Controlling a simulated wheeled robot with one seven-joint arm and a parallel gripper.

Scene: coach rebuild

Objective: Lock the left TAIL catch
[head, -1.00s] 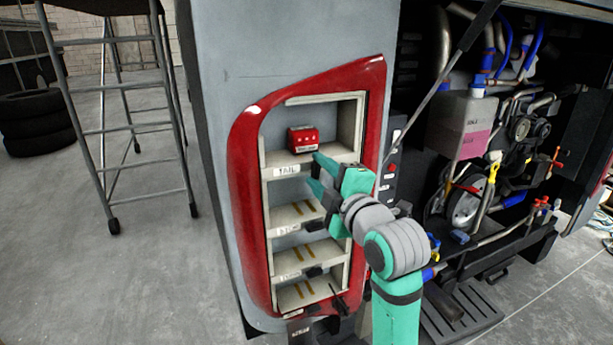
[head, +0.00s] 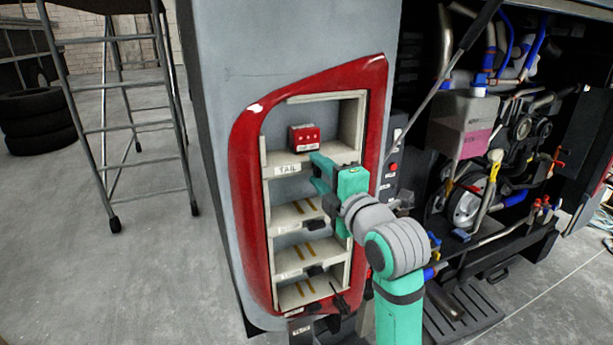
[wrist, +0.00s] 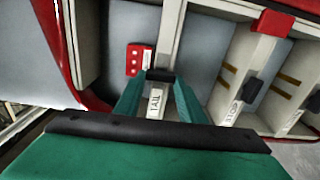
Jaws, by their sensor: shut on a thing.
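The red TAIL lamp unit (head: 304,138) sits in the top compartment of the red-framed light housing (head: 243,170). It also shows in the wrist view (wrist: 135,60). The white TAIL label (head: 288,170) is on the shelf edge below it. In the wrist view, the dark TAIL catch (wrist: 160,75) is between my fingertips, just above the label. My gripper (head: 317,172) is at that shelf edge, shut on the catch. The fingers hide the catch in the head view, and I cannot tell its exact position.
Lower shelves have similar dark catches (head: 316,226) and yellow-striped floors. The open engine bay (head: 480,150) is right of my arm. A metal ladder (head: 130,130) and stacked tyres (head: 38,122) stand at left. The floor between ladder and housing is clear.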

